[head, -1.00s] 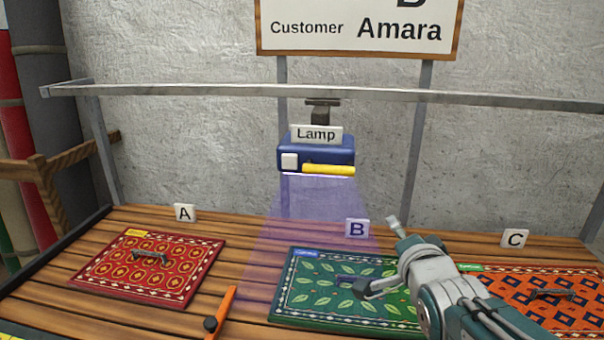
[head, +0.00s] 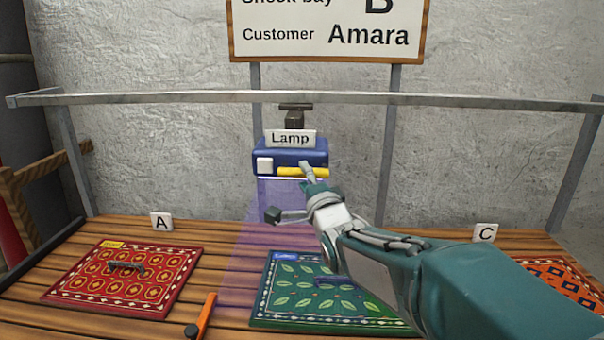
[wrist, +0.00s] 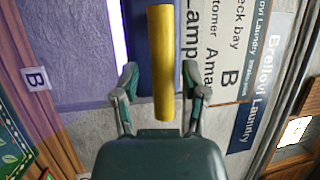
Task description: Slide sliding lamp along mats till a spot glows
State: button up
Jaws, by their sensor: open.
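The blue sliding lamp (head: 290,154) hangs from the grey rail (head: 180,97), with a "Lamp" label, a white square and a yellow handle (head: 303,172). Its violet beam falls between the red mat (head: 125,280) and the green mat (head: 300,295), touching the green mat's left side. An orange mat (head: 570,285) lies at the right. No glowing spot shows. My gripper (head: 290,190) is open in front of the lamp, just below the handle. In the wrist view the yellow handle (wrist: 161,60) runs between the open fingers; contact cannot be told.
A sign (head: 325,30) reads bay B, customer Amara. Markers A (head: 162,222) and C (head: 485,232) stand behind the mats. An orange-handled tool (head: 205,318) lies between red and green mats. The rail is clear on both sides of the lamp.

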jog(key=shift+x, duration=1)
grip_shut()
